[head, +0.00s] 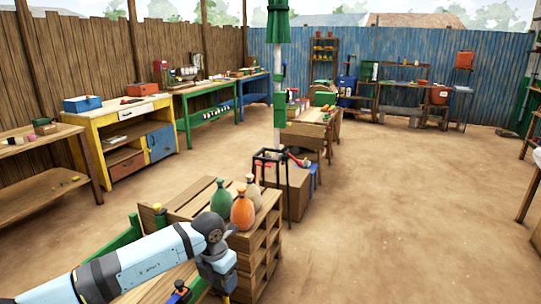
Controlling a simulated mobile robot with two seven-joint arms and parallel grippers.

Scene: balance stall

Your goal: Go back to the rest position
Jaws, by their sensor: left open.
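My left arm reaches in from the lower left, and my left gripper (222,287) hangs at its end, pointing down, at the bottom of the view. It is open, and nothing shows between its fingers, though its tips are small and close to the picture's edge. It is in front of a wooden crate stand (262,262). My right gripper is not in view.
A small dark item (179,292) is left of the gripper. A green-and-white post (278,95) and a dark metal frame (270,160) stand behind the sacks. A yellow workbench (110,118) lines the left fence. Open dirt floor (400,210) lies to the right.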

